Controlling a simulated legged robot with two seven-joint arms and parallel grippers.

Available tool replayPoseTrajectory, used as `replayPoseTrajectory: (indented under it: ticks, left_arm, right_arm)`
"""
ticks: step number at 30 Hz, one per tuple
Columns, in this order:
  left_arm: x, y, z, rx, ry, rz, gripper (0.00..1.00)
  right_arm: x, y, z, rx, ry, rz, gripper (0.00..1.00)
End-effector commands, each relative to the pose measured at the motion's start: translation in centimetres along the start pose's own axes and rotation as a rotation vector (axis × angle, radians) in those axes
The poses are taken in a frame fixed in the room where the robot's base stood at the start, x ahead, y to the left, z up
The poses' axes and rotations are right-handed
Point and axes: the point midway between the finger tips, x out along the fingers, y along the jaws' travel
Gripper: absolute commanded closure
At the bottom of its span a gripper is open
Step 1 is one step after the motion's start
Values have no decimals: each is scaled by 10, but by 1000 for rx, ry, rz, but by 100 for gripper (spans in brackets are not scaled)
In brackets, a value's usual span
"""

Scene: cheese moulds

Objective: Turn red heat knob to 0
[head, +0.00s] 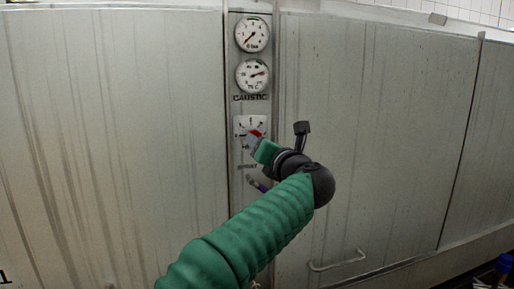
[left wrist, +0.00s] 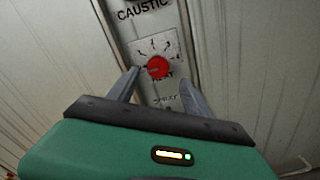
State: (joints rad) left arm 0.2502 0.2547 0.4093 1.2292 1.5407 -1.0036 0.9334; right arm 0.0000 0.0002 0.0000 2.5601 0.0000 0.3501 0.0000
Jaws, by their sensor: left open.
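The red heat knob (left wrist: 158,67) sits on a pale dial plate (left wrist: 150,48) with dark scale marks, on a narrow vertical panel. Its pointer setting is too small to read. In the head view the knob (head: 257,133) shows partly, with my gripper covering its lower part. My left gripper (left wrist: 159,88) is open in the left wrist view, one finger on each side below the knob. I cannot tell whether the fingers touch it. In the head view my left gripper (head: 251,145) is in front of the dial plate. My right gripper is not in view.
Two round gauges, a bar gauge (head: 252,34) and a temperature gauge (head: 253,75), sit above the CAUSTIC label (head: 250,98). Large streaked metal panels flank the strip, and a handle (head: 337,261) is at lower right.

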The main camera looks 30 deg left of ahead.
Motion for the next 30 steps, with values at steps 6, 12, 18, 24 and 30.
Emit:
replayPoseTrajectory:
  ticks: [6, 12, 18, 24, 30]
  left_arm:
    - [-60, -3, -2, 0, -1, -2, 41]
    - [-85, -3, -1, 0, 2, -2, 41]
    - [-87, -3, -1, 1, 4, -1, 41]
    - [-87, -2, -1, 0, 3, -1, 41]
    - [-82, -28, 8, 240, -130, -37, 41]
  right_arm:
    - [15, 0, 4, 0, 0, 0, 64]
    - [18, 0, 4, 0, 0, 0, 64]
    - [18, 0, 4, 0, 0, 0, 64]
    - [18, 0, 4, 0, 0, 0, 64]
    - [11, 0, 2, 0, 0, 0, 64]
